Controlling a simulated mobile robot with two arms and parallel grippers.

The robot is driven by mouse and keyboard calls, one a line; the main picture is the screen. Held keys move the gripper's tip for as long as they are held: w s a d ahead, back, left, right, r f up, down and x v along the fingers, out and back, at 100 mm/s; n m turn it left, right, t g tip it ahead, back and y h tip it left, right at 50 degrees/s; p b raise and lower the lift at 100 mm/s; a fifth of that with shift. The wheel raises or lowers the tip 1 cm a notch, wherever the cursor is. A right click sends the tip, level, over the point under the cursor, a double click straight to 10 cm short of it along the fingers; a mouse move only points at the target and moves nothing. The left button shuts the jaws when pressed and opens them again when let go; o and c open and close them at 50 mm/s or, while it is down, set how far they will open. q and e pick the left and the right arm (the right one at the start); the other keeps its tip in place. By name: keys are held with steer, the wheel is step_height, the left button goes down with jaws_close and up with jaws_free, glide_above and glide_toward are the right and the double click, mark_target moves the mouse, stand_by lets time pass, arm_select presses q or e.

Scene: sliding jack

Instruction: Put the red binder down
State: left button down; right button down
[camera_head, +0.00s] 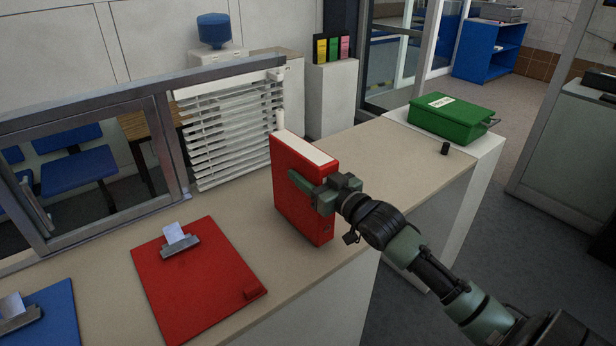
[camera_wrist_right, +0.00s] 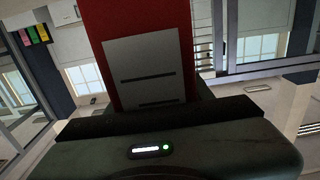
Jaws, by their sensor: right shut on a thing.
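The red binder (camera_head: 292,190) stands upright at the counter, near its front edge, right of the red clipboard. My right gripper (camera_head: 312,187) is shut on the binder at its spine side. In the right wrist view the binder (camera_wrist_right: 183,40) rises above the gripper body, with a pale label on its face; the fingertips are mostly hidden there. I cannot tell for sure whether the binder's bottom touches the counter (camera_head: 400,165). My left gripper is not in view.
A red clipboard (camera_head: 190,280) lies on the counter to the left, a blue clipboard (camera_head: 50,320) at the far left. A green box (camera_head: 452,118) and a small black cylinder (camera_head: 445,149) are at the right end. White blinds (camera_head: 230,135) stand behind. Counter right of the binder is clear.

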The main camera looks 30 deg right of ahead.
steer(key=shift+f, duration=0.6)
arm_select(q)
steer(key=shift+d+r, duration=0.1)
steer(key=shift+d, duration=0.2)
arm_select(e)
steer(key=shift+f, duration=0.15)
steer(key=c, duration=0.6)
jaws_free()
steer(key=shift+f, duration=0.15)
